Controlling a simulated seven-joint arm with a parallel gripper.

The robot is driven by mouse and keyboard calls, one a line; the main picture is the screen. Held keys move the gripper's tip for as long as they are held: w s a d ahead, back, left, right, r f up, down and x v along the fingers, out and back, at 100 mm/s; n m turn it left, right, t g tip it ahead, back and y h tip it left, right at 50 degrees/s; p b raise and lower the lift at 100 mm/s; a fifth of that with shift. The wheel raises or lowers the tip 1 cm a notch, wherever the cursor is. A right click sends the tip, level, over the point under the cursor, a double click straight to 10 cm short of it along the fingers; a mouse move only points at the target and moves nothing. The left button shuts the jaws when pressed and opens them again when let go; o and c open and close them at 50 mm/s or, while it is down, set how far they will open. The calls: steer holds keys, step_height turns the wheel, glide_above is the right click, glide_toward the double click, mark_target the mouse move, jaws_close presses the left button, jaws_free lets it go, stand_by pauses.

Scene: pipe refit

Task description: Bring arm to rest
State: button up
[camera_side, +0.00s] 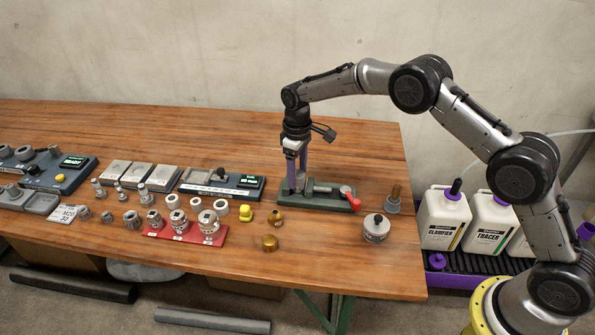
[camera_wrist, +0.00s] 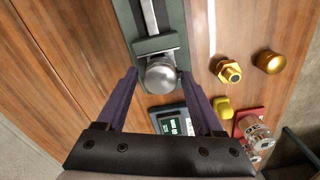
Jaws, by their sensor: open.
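My gripper (camera_side: 296,180) points straight down over the green vise (camera_side: 333,203) near the right part of the bench. Its two purple fingers are open. In the wrist view, my gripper (camera_wrist: 160,76) has one finger on each side of a silver round part (camera_wrist: 160,74) at the vise's end. I see gaps near the fingers, but cannot tell whether either touches the part. In the side view the fingers largely hide this part. The vise has a red handle (camera_side: 350,198) at its right.
A brass fitting (camera_side: 246,213), a brass cap (camera_side: 270,242) and a grey canister (camera_side: 376,228) stand near the vise. White jugs (camera_side: 443,216) stand beyond the bench's right edge.

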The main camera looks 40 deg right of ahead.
steer(key=n, duration=0.3)
steer(key=m, duration=0.8)
steer(key=shift+m, duration=0.4)
steer(key=shift+c, duration=0.3)
jaws_close()
steer(key=m, duration=0.6)
steer(key=shift+r, duration=0.1)
steer(key=shift+a, duration=0.1)
stand_by(0.3)
